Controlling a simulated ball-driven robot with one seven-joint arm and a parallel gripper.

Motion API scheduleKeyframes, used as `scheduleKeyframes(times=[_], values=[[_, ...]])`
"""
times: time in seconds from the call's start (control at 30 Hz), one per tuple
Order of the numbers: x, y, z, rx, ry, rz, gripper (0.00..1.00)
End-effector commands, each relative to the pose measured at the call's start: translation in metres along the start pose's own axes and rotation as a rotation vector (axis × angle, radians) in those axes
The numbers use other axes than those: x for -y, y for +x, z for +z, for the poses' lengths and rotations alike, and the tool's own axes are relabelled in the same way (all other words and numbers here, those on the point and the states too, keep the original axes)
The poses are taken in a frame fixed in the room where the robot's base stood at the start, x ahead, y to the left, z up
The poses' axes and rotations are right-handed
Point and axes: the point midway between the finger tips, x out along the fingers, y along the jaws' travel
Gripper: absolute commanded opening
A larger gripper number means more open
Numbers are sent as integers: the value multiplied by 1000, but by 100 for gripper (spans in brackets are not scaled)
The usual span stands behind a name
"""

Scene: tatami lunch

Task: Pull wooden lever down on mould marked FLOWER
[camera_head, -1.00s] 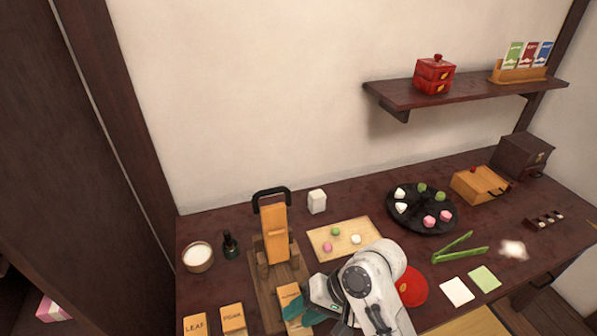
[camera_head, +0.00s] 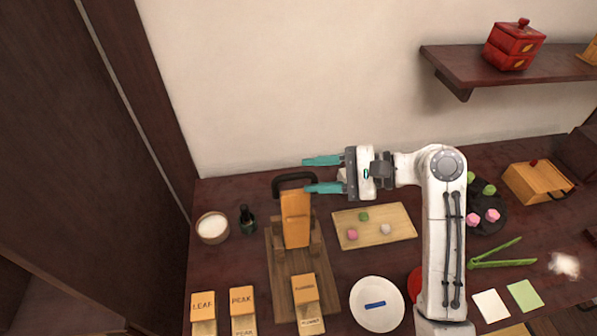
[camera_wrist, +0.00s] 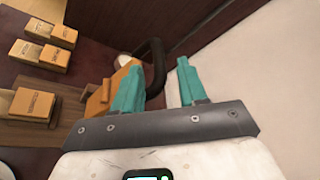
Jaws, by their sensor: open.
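The wooden lever (camera_head: 295,218) stands upright on its press, with a black loop handle (camera_head: 292,180) at its top. The press base (camera_head: 283,292) carries a pale mould block (camera_head: 304,289) at the front, whose small lettering looks like FLOWER. My gripper (camera_head: 304,175) is open and empty, its teal fingers pointing left at about the height of the handle in the picture; the lower finger lies close to the handle's right side. In the wrist view the black handle (camera_wrist: 157,65) shows between and beyond the fingers (camera_wrist: 158,80); I cannot tell whether they touch.
LEAF (camera_head: 203,305) and PEAK (camera_head: 242,300) moulds stand at front left. A sweets board (camera_head: 400,220) and white plate (camera_head: 377,290) are right. The wall is close behind.

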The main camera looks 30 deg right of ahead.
Motion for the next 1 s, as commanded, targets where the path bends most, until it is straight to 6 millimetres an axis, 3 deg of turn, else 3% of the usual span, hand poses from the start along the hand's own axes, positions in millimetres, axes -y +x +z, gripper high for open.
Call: scheduleKeyframes(times=[0.1,0.3,0.67,1.0], values=[[0,20,1,2,0,3,42],[0,38,0,0,0,1,42],[0,42,0,-1,-1,1,42],[0,42,0,-2,-2,-1,9]])
